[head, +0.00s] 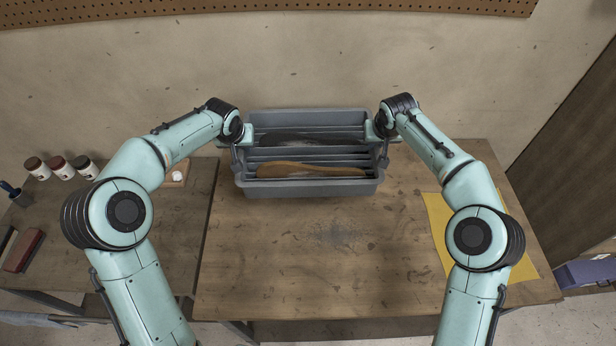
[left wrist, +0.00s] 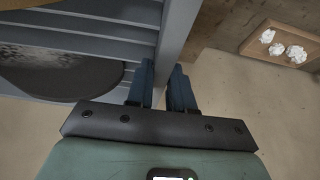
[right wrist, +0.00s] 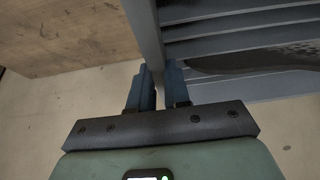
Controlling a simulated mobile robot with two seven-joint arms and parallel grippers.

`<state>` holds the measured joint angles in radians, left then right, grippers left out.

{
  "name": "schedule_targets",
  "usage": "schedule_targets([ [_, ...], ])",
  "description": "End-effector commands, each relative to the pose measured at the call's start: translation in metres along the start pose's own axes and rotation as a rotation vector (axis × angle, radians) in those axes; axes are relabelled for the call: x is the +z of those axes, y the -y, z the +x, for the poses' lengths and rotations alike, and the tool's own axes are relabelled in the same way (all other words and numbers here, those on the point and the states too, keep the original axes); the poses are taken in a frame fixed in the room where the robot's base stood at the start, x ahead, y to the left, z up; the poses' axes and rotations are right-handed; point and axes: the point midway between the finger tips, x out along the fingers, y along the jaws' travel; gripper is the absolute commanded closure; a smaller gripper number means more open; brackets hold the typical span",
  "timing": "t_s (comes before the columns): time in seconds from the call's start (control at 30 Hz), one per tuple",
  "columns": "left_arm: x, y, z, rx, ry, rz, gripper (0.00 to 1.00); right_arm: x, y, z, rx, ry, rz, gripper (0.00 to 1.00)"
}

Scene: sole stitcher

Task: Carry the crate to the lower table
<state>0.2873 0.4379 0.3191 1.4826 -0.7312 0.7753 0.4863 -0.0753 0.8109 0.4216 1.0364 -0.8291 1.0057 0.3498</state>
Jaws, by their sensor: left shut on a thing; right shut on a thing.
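A grey crate (head: 310,189) is at the back of the wooden table in the head view. It holds a dark sole (head: 310,138) at the back and a tan sole (head: 312,170) at the front. My left gripper (head: 238,146) is shut on the crate's left end wall; the wall (left wrist: 178,30) shows between its fingers in the left wrist view. My right gripper (head: 382,146) is shut on the right end wall, seen also in the right wrist view (right wrist: 146,35). I cannot tell whether the crate's base touches the table.
The table (head: 330,260) is clear in front of the crate, with a yellow sheet (head: 438,225) at its right. A second table (head: 130,235) on the left looks lower. It bears jars (head: 58,167), a small tray (head: 178,180) with white pieces and a red-brown block (head: 24,250).

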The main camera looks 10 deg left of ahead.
Motion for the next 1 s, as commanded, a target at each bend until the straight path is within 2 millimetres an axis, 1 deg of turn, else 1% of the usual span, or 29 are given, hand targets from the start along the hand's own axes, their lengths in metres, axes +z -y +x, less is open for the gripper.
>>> schedule_targets([
  [0.13, -0.001, 0.000, -0.001, 0.000, -0.004, 0.000, 1.00, -0.001, 0.000, -0.001, 0.001, -0.003, -0.001, 1.00],
  [0.27, 0.002, 0.000, 0.001, 0.000, -0.003, 0.001, 1.00, 0.002, 0.000, 0.001, 0.002, -0.003, -0.002, 1.00],
  [0.37, 0.007, 0.001, 0.004, -0.001, -0.004, 0.001, 1.00, 0.007, 0.001, 0.004, 0.001, -0.003, -0.004, 1.00],
  [0.8, 0.041, 0.005, 0.026, 0.000, -0.003, 0.001, 1.00, 0.041, 0.005, 0.025, 0.002, -0.002, -0.002, 1.00],
  [1.0, 0.047, 0.007, 0.031, 0.000, -0.004, 0.000, 1.00, 0.047, 0.006, 0.031, 0.001, -0.004, 0.000, 1.00],
])
